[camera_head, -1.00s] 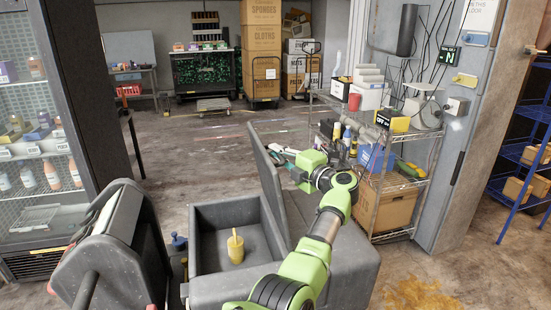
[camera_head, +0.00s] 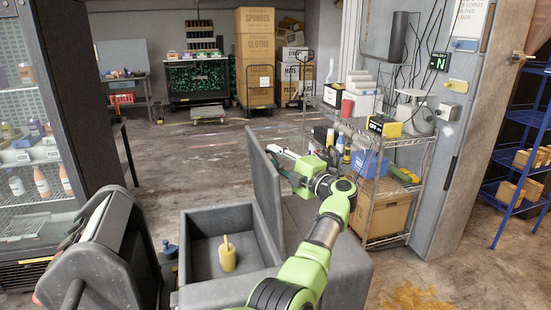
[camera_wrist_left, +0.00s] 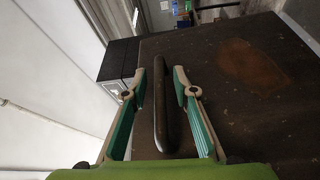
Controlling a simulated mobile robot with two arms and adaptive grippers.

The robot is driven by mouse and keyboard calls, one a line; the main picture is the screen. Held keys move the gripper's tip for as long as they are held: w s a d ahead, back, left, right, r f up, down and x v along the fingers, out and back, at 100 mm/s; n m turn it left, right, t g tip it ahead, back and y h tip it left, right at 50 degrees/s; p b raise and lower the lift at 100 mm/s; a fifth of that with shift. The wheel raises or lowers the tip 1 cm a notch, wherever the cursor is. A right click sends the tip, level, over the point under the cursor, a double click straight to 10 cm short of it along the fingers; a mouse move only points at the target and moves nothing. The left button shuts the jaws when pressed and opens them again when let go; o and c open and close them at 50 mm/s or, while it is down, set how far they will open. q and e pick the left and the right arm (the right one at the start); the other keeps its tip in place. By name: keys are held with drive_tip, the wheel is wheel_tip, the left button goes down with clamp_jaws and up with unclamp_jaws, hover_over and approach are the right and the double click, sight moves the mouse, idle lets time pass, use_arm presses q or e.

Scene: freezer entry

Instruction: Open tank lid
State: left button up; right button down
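The grey tank (camera_head: 190,248) stands at the front, with an open compartment that shows a yellow object (camera_head: 229,256) inside. A dark grey lid panel (camera_head: 264,190) stands raised along the compartment's right side. My left gripper (camera_head: 274,156) is beside the panel's upper part, with the green arm reaching up from the bottom. In the left wrist view, its two teal-padded fingers (camera_wrist_left: 158,75) are apart, with a dark bar handle (camera_wrist_left: 164,100) between them. The handle is on a dark, stained surface (camera_wrist_left: 235,75). Contact with the handle cannot be told. My right gripper is not in view.
A wire shelf (camera_head: 375,190) with boxes and tools stands close to the right of my arm. A dark grey cart-like object (camera_head: 105,260) is left of the tank, and a glass-front cabinet (camera_head: 30,150) is farther left.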

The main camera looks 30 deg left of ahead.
use_arm(q)
drive_tip(key=v, duration=0.7)
drive_tip(key=shift+d, duration=0.25)
drive_tip(key=shift+s, duration=0.1)
